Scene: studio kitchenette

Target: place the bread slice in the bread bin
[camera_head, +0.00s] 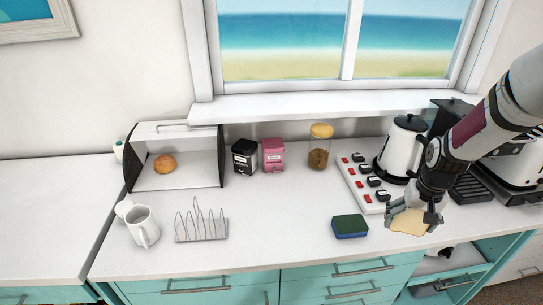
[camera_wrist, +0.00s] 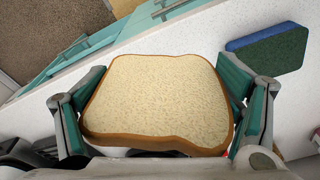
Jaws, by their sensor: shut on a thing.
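The bread slice (camera_wrist: 158,98) is pale with a brown crust and fills the middle of the wrist view, between the two fingers of my gripper (camera_wrist: 160,112). In the head view my gripper (camera_head: 414,214) is shut on the bread slice (camera_head: 408,222) at the right, by the front edge of the counter. The bread bin (camera_head: 217,155) stands at the back left of the counter, far from my gripper. Its front is open, and a round brown bun (camera_head: 165,164) lies inside on the left. The right part of its floor is bare.
A blue and green sponge (camera_head: 350,227) lies just left of my gripper. A power strip (camera_head: 360,184), kettle (camera_head: 401,150) and jar (camera_head: 319,148) stand behind. A toast rack (camera_head: 202,222) and white jug (camera_head: 143,227) stand before the bin. The counter's middle is clear.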

